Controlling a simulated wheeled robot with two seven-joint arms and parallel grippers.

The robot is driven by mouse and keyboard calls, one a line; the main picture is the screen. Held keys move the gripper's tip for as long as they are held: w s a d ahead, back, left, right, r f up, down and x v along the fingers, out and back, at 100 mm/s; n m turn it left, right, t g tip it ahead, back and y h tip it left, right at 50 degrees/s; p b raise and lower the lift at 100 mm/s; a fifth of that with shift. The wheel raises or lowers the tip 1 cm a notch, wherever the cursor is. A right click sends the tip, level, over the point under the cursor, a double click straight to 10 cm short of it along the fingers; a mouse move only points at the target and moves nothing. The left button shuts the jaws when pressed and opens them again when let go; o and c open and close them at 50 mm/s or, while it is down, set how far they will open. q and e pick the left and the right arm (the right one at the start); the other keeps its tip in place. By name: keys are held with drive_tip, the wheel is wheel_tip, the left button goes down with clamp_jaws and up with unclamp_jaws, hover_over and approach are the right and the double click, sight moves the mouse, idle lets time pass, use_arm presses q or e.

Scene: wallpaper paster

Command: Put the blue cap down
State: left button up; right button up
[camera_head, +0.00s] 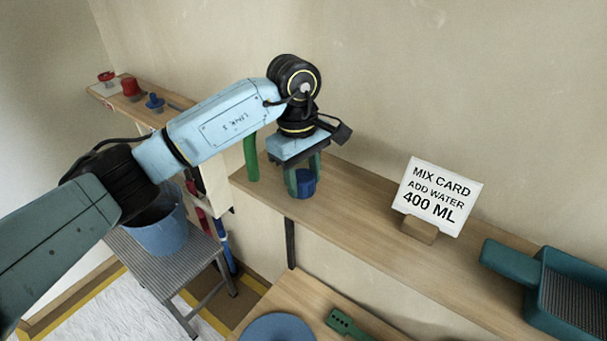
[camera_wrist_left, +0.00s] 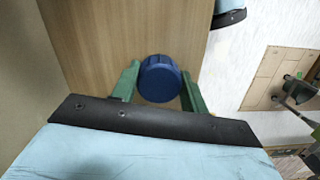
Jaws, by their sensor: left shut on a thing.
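The blue cap (camera_head: 305,183) is between the green fingers of my left gripper (camera_head: 303,178), which is shut on it, at the left part of the wooden shelf (camera_head: 350,232). In the left wrist view the cap (camera_wrist_left: 160,78) is round with a ribbed edge and sits between the two fingertips (camera_wrist_left: 160,88). The wooden surface shows behind it. I cannot tell whether the cap touches the shelf. My right gripper is not in view.
A green upright object (camera_head: 251,158) stands just left of the gripper. A mix card (camera_head: 437,195) in a wooden holder stands to the right, and a green tray (camera_head: 575,290) farther right. The shelf between cap and card is clear. A blue bucket (camera_head: 160,236) is lower left.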

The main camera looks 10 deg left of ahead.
sight(298, 173)
use_arm(q)
drive_tip(key=shift+f, duration=0.1)
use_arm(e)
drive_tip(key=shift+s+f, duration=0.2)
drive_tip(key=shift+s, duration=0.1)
use_arm(q)
drive_tip(key=o, duration=1.1)
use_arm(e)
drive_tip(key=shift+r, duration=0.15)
use_arm(q)
drive_tip(key=r, duration=0.4)
drive_tip(key=r+b, duration=0.1)
drive_tip(key=r, duration=0.3)
drive_tip(key=a+r, duration=0.1)
drive_tip(key=r, duration=0.3)
drive_tip(key=shift+w+a+r+b, duration=0.1)
drive_tip(key=shift+w+r+b, duration=0.05)
drive_tip(key=shift+w+b, duration=0.25)
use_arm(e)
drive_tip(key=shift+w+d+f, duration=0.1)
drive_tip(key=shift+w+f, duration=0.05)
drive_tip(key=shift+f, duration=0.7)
